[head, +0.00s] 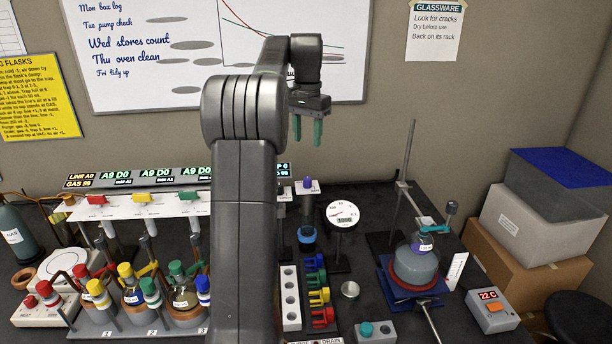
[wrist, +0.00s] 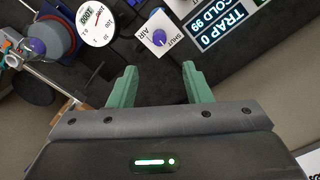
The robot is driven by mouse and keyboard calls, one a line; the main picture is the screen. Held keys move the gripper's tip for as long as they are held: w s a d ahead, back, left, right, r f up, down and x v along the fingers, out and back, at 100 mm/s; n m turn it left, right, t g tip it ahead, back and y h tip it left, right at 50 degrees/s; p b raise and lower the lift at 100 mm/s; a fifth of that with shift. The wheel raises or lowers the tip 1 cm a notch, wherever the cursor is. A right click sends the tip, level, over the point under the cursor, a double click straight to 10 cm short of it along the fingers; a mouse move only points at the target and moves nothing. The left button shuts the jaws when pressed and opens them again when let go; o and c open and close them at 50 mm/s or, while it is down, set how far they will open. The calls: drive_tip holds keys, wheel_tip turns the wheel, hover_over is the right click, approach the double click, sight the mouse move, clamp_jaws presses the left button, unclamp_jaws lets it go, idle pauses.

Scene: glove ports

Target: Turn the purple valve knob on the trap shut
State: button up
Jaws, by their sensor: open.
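The purple valve knob (head: 308,183) sits on a white plate above the bench, right of my arm. In the wrist view the purple knob (wrist: 158,38) is on its white plate (wrist: 149,52), with the words SHUT and AIR printed beside it. The knob's exact pointing is too small to tell. My gripper (head: 307,142) hangs above the knob in the head view, its green fingers pointing down. In the wrist view my gripper (wrist: 160,68) is open and empty, and the knob shows beyond the gap between the fingertips, apart from them. The trap body below the plate is largely unclear.
A round gauge (head: 342,215) reading 1000 stands right of the knob. A display strip (wrist: 220,25) reads TRAP 0 and COLD 99. A flask on a stand (head: 415,265) is farther right. Several colored-capped flasks crowd the left. My arm hides the bench's middle.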

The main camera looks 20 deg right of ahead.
sight(307, 178)
wheel_tip(307, 178, down, 13)
drive_tip(key=shift+r+p, duration=0.15)
drive_tip(key=shift+p, duration=0.25)
drive_tip(key=shift+c, duration=0.5)
clamp_jaws()
drive_tip(key=shift+n+p, duration=0.45)
drive_tip(key=shift+n, duration=0.15)
drive_tip(key=shift+o, duration=0.5)
unclamp_jaws()
drive_tip(key=shift+r, duration=0.1)
